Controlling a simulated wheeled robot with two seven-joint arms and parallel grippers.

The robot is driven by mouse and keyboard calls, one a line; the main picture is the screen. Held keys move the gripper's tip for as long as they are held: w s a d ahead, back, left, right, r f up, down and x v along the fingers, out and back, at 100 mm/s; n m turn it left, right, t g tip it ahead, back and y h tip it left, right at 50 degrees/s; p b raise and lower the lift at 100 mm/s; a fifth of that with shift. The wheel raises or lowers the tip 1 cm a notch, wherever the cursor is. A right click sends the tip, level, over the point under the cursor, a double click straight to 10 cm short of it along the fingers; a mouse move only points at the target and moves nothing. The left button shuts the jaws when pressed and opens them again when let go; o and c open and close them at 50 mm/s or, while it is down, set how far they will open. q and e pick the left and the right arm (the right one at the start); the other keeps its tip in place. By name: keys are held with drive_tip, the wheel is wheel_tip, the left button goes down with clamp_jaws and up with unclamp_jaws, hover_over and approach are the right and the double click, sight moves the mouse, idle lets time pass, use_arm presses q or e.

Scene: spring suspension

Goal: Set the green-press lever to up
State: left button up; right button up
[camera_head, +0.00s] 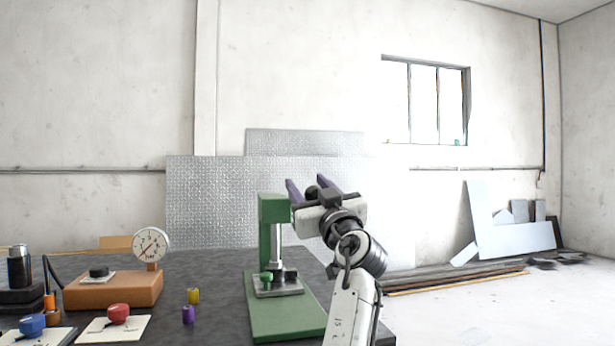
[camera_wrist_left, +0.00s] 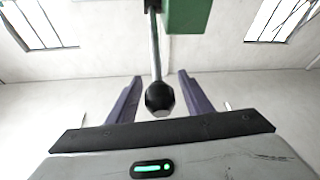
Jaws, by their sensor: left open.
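The green press (camera_head: 274,208) stands on its green base at the near right part of the dark table. In the left wrist view, part of its green head (camera_wrist_left: 188,14) shows at the top. A grey lever rod (camera_wrist_left: 156,45) ends in a black ball knob (camera_wrist_left: 160,98). My left gripper (camera_head: 307,184) is beside the press head, to its right. In the left wrist view, the open left gripper (camera_wrist_left: 160,76) has one purple finger on each side of the knob, with gaps on both sides. I cannot tell the lever's exact angle. My right gripper is not in view.
An orange box with a dial gauge (camera_head: 151,243) stands left of the press. Air above the table's left part is free.

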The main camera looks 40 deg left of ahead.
use_arm(q)
drive_tip(key=shift+w+a, duration=0.1)
drive_tip(key=shift+a, duration=0.05)
clamp_jaws()
drive_tip(key=shift+r, duration=0.15)
